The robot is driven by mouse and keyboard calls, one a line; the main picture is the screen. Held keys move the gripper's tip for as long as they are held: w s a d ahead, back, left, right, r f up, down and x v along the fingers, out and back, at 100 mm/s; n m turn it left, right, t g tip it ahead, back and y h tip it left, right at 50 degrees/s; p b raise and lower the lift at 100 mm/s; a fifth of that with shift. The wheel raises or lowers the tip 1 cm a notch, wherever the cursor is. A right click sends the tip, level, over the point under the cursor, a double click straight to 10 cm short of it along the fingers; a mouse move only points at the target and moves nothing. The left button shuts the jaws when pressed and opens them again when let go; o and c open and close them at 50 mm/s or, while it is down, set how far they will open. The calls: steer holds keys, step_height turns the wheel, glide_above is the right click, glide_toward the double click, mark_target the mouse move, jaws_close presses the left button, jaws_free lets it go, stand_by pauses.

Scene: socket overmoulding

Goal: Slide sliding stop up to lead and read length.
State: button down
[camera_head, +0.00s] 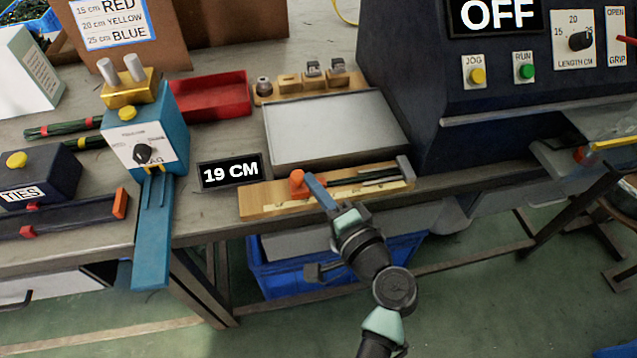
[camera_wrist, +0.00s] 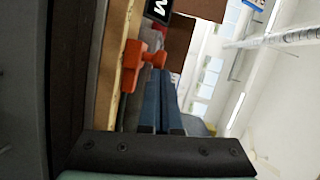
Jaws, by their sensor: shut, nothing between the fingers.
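The wooden measuring board (camera_head: 262,207) lies along the table's front edge, with a pale scale strip and a grey end block (camera_head: 405,168) at its right. The orange sliding stop (camera_head: 297,183) stands near its left part; it also shows in the wrist view (camera_wrist: 133,68). A dark lead (camera_head: 380,177) lies on the board against or close to the end block; its left end is partly hidden by my gripper. My gripper (camera_head: 309,178) is shut and empty, its blue fingertips close beside the stop's right side; contact is unclear. The black display (camera_head: 230,171) reads 19 CM.
A grey plate (camera_head: 330,125) lies behind the board, with a wooden holder (camera_head: 310,85) beyond. A blue device (camera_head: 150,130) stands left and a dark machine (camera_head: 490,110) showing OFF stands right. A red tray (camera_head: 208,95) is behind; a blue bin (camera_head: 270,280) is below the table.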

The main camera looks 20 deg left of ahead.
steer(key=s+a, duration=0.1)
steer(key=a, duration=0.1)
steer(key=s+a+p, duration=0.1)
steer(key=s+a, duration=0.1)
steer(key=a, duration=0.1)
steer(key=s+a, duration=0.2)
steer(key=shift+s+a, duration=0.15)
steer(key=shift+a, duration=0.25)
